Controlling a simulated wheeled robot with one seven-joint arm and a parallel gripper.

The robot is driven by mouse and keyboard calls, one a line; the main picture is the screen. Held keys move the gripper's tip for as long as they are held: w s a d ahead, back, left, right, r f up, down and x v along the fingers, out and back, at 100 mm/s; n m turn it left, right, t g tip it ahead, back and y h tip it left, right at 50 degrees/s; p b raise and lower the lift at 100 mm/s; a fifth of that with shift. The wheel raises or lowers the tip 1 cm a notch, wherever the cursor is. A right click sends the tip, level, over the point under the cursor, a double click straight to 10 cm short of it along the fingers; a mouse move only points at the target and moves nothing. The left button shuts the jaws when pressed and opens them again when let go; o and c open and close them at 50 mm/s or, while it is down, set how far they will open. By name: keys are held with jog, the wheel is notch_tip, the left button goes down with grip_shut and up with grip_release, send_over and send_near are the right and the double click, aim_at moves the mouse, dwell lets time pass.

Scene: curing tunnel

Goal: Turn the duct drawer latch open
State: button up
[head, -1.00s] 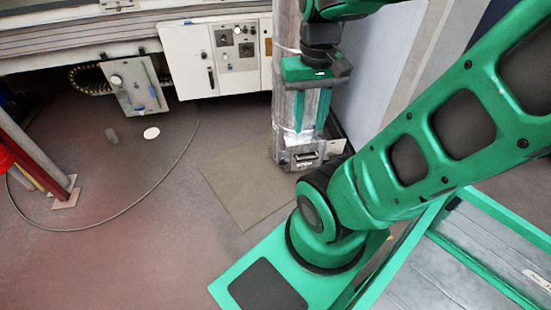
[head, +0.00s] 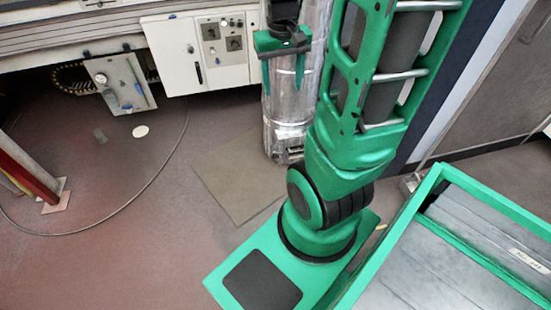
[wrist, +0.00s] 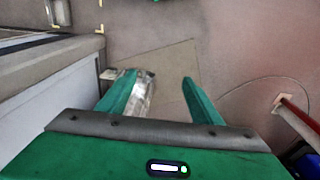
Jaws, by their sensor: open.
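The duct (head: 313,75) is a silver upright cylinder in the head view, standing just left of my arm. A small boxy fitting with a dark front, likely the drawer (head: 288,150), is at its foot, partly behind my arm. I cannot make out the latch. My gripper (head: 283,82) points down in front of the duct, well above the fitting. Its green fingers are apart with nothing held. In the wrist view my gripper (wrist: 160,82) is open, and the silver duct (wrist: 143,97) shows beside and partly behind the left finger.
A beige floor patch (head: 230,185) lies by the duct's foot. A white control cabinet (head: 200,60) and a smaller hanging panel (head: 120,82) are at the back left. A red post (head: 32,172) stands far left. Open floor lies between.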

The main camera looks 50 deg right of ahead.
jog(key=w+d+f, duration=0.9)
jog(key=w+f, duration=0.1)
jog(key=w, duration=0.3)
jog(key=t+h, duration=0.1)
jog(key=t, duration=0.1)
send_over(276, 157)
jog(key=s+a, duration=0.1)
jog(key=a, duration=0.2)
notch_tip(276, 157, down, 34)
jog(key=shift+t, duration=0.7)
jog(key=f, duration=0.9)
jog(key=d+f, duration=0.1)
jog(key=f, duration=0.8)
jog(key=d+f, duration=0.1)
jog(key=f, duration=0.9)
jog(key=shift+w+d, duration=0.2)
jog(key=shift+d, duration=0.05)
jog(key=shift+r, duration=0.1)
jog(key=c, duration=1.1)
